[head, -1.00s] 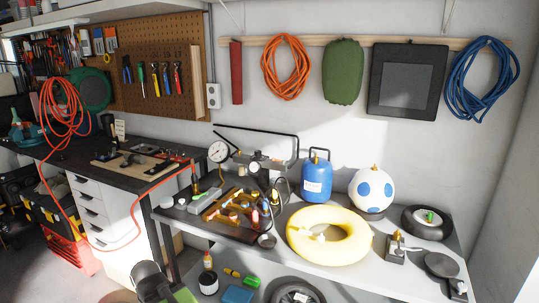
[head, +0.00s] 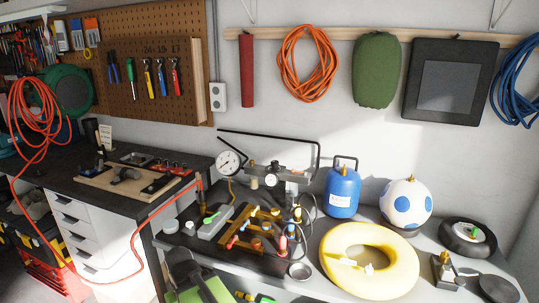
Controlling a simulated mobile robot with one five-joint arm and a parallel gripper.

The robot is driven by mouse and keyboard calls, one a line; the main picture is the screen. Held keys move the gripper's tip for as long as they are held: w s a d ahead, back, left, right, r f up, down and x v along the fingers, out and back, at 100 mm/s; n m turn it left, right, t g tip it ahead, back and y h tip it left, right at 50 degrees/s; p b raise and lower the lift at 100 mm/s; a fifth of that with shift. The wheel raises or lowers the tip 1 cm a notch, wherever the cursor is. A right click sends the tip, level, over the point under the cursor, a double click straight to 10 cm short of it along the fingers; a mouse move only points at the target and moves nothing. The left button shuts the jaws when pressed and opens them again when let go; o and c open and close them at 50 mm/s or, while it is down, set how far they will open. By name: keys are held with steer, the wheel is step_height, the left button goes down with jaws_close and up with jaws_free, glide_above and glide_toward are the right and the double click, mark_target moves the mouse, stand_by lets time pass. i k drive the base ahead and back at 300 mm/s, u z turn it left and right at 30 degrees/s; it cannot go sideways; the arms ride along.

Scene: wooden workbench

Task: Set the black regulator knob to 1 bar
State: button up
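The regulator stands in the middle of the grey workbench (head: 405,262), behind the brass fittings. A small round gauge (head: 270,180) with a pale face shows on it. A dark rounded part just below that gauge looks like the black regulator knob (head: 274,197); it is small and partly crowded by fittings, and its setting cannot be read. A larger white dial gauge (head: 229,162) stands to its left; its reading is too small to tell. My gripper's fingers are not visible in the head view.
Brass fittings on a board (head: 250,228) stand in front of the regulator. A blue tank (head: 342,190), a spotted ball (head: 406,203) and a yellow ring (head: 340,275) stand to its right. A red hose (head: 137,238) hangs at left. A black and green shape, possibly my arm, shows at the bottom.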

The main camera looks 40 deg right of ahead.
mark_target(274, 164)
steer(key=z, duration=0.05)
steer(key=i, duration=1.25)
steer(key=u, duration=0.45)
